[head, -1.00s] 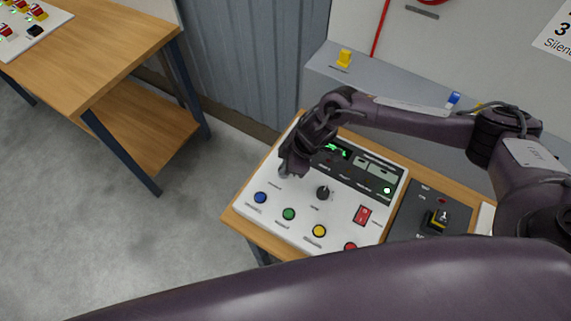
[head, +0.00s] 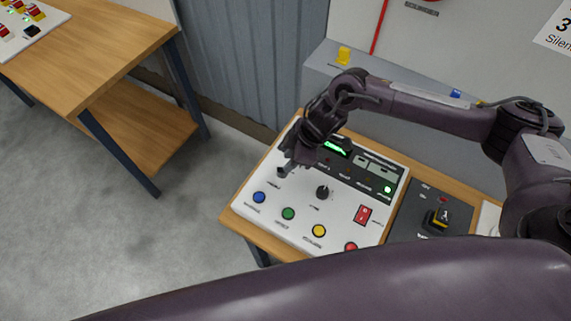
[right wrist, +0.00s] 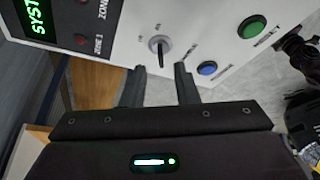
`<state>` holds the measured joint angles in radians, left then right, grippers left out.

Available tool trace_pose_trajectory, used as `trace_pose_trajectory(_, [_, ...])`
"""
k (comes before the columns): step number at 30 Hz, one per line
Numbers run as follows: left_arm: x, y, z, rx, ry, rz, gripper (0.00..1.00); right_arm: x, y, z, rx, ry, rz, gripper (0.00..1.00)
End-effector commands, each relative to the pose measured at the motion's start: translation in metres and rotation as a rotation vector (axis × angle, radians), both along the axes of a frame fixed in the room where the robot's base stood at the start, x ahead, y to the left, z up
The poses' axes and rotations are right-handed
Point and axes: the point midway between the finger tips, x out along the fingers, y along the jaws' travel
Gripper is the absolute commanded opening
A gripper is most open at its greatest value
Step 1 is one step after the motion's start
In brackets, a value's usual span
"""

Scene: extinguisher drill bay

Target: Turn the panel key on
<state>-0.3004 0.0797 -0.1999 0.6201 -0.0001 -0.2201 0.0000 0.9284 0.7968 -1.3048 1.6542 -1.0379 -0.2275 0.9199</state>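The key switch (right wrist: 160,44), a round metal collar with a thin key in it, is on the white control panel (right wrist: 205,20) in the right wrist view. It also shows small and dark near the panel's left edge in the head view (head: 281,172). My right gripper (right wrist: 159,82) is open, its two dark fingers apart and empty. The key lies between and just beyond the fingertips in that view, with no contact visible. In the head view my right gripper (head: 287,163) is above the panel's left side. My left gripper is not in view.
A lit green display (head: 339,146) is behind. A wooden bench (head: 95,45) stands left.

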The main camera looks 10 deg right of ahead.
Motion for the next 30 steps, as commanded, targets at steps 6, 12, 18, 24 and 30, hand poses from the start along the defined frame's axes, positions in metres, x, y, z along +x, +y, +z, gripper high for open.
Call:
trace_pose_trajectory(6, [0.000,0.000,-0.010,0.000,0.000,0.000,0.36,-0.003,-0.012,0.027,0.001,-0.002,0.001,0.27])
trace_pose_trajectory(12, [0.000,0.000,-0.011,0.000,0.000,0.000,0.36,-0.004,-0.014,0.034,0.000,0.000,0.000,0.27])
trace_pose_trajectory(18, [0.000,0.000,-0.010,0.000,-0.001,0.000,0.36,-0.004,-0.014,0.035,0.000,0.000,0.000,0.27])
trace_pose_trajectory(24, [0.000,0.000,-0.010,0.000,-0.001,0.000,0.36,-0.004,-0.014,0.034,0.000,0.000,0.000,0.27])
trace_pose_trajectory(30, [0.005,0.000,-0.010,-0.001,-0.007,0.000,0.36,-0.004,-0.014,0.034,-0.001,0.001,0.000,0.27])
